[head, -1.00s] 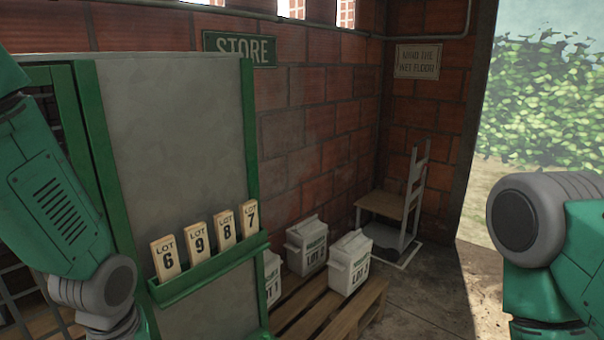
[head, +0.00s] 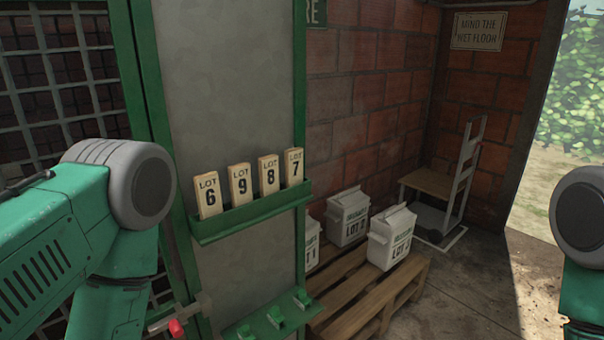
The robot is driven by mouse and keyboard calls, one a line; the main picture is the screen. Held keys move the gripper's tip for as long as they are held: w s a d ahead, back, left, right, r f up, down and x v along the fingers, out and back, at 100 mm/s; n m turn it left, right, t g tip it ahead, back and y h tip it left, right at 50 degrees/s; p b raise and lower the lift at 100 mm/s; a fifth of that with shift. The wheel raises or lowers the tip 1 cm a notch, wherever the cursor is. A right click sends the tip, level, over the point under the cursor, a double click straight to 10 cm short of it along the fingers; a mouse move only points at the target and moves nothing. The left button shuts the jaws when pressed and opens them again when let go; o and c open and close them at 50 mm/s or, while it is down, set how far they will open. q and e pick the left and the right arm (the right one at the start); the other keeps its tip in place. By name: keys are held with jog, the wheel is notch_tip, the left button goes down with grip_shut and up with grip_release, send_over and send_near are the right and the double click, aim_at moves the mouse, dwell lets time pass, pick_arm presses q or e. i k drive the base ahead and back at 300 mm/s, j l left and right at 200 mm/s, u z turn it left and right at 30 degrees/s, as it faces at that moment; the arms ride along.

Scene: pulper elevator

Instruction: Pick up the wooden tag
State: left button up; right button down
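Several wooden tags stand upright in a row in a green ledge (head: 250,215) on the grey panel. From left to right they are the LOT 6 tag (head: 209,196), the LOT 9 tag (head: 240,185), the LOT 8 tag (head: 268,175) and the LOT 7 tag (head: 293,167). Which one the task means is not shown. My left arm is at the left, apart from the tags, and my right arm is at the right edge. Neither gripper's fingers can be seen.
Below the ledge is a green strip with several small clips (head: 275,316) and a red-tipped handle (head: 176,328). White LOT cartons (head: 391,238) stand on a wooden pallet (head: 365,300). A hand truck (head: 458,185) leans by the brick wall. Floor at the right is clear.

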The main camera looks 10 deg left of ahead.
aim_at(293, 157)
jog(key=i+l+u, duration=0.65)
jog(key=l, duration=0.3)
